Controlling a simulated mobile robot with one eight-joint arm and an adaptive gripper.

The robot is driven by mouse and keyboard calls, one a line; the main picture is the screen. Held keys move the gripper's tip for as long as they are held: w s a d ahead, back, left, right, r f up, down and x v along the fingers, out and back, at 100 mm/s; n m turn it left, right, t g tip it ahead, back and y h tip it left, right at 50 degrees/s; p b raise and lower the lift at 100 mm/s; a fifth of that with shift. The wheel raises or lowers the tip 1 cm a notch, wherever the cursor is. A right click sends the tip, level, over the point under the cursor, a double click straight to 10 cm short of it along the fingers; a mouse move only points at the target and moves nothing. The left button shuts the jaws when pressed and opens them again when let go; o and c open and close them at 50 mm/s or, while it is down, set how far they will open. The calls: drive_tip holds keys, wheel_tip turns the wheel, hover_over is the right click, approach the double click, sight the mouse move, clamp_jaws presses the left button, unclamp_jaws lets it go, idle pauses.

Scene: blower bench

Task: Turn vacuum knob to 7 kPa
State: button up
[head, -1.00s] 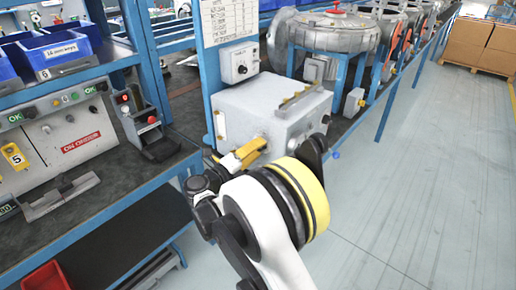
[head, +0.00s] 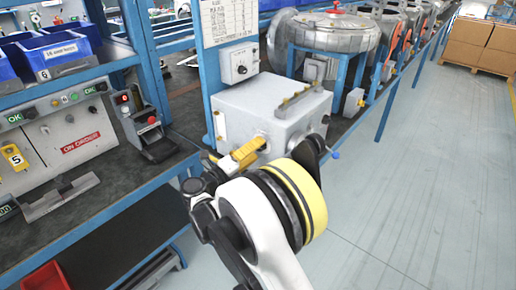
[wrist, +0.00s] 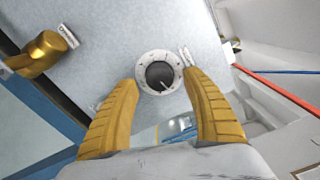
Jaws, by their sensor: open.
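The vacuum knob (wrist: 160,75) is a dark round knob inside a pale ring dial on a grey panel, with a light pointer line toward its lower right. Its scale figures are too small to read. My gripper (wrist: 161,84) is open, with one yellow finger on each side of the dial's lower part. I cannot tell whether either finger touches it.
A brass fitting (wrist: 40,53) sticks out of the panel left of the dial. A control box with another knob (head: 240,68) is above the grey box. A blower (head: 325,32) stands behind, a workbench (head: 100,195) at left. The right floor is clear.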

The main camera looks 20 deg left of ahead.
drive_tip(key=v, duration=1.1)
drive_tip(key=w+d+r+n+t+y, duration=0.2)
drive_tip(key=w+d+r+n, duration=0.15)
drive_tip(key=r, duration=0.65)
drive_tip(key=w+d+r+n+t+y, duration=0.25)
drive_tip(key=w+r, duration=0.25)
drive_tip(key=r, duration=0.4)
drive_tip(key=d+r+n+g+y, duration=0.2)
drive_tip(key=d+r+n+y, duration=0.7)
drive_tip(key=r+n, duration=0.3)
drive_tip(key=s+d+f+n+g+h, duration=0.3)
drive_tip(key=s+d+f+g, duration=0.3)
drive_tip(key=s+d+f, duration=0.6)
drive_tip(key=s+d+f+n+g+h, duration=0.3)
drive_tip(key=s+d+f+n+g, duration=0.2)
drive_tip(key=s+d+f, duration=0.7)
drive_tip(key=s+d+g, duration=0.1)
drive_tip(key=s+d, duration=0.3)
drive_tip(key=d, duration=0.2)
drive_tip(key=shift+f, duration=0.35)
